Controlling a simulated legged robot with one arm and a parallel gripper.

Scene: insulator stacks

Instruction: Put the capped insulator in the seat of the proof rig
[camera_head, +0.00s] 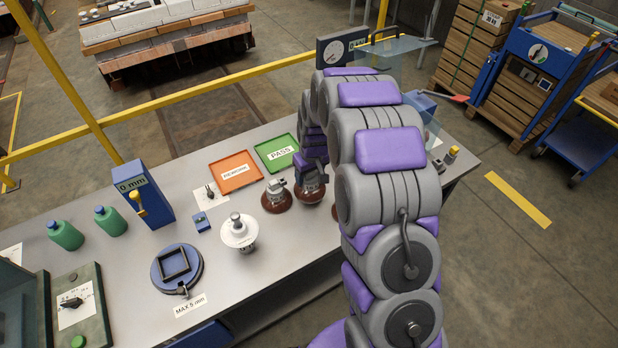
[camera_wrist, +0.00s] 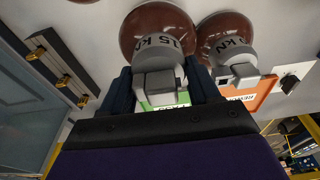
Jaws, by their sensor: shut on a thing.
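My gripper (camera_head: 312,174) is shut on the grey metal cap of a brown insulator (camera_head: 312,194). In the wrist view the two dark fingers stand on either side of this cap (camera_wrist: 160,78), with the brown disc beyond it. The lettering on the cap seems to read "15 kN". I cannot tell whether the disc touches the table. A second brown insulator with a grey cap (camera_head: 276,197) stands just left of it. A white insulator (camera_head: 239,232) stands nearer the front. The proof rig appears to be the unit with a dial (camera_head: 339,49) and clear shield; my arm hides its seat.
The grey bench (camera_head: 130,235) holds an orange tray (camera_head: 236,172), a green PASS tray (camera_head: 276,153), a blue "0 mm" gauge (camera_head: 143,190) and a round blue fixture (camera_head: 177,270). A brown edge shows beside my arm, mostly hidden.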

